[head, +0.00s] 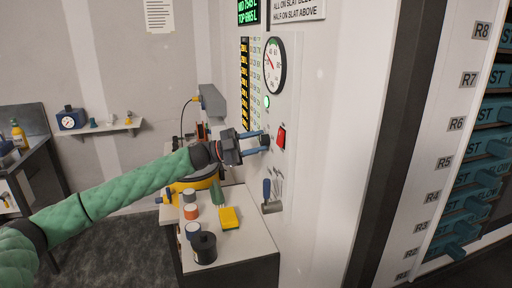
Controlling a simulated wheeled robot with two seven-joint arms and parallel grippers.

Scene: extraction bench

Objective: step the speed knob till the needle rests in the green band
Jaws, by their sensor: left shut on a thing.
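My left gripper (256,143) reaches in from the left and is shut on a small dark knob (265,141) on the pale wall panel. Its blue fingers lie on either side of the knob and hide part of it. The round white dial (275,65) hangs on the panel above the knob. A red needle shows on the left part of its face. My right gripper is not in view.
A red switch (281,139) sits just right of the knob. A green lamp (267,102) glows below the dial. A blue-handled lever (267,192) is lower down. Several cans and a yellow block (229,218) stand on the bench (250,244) below my arm.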

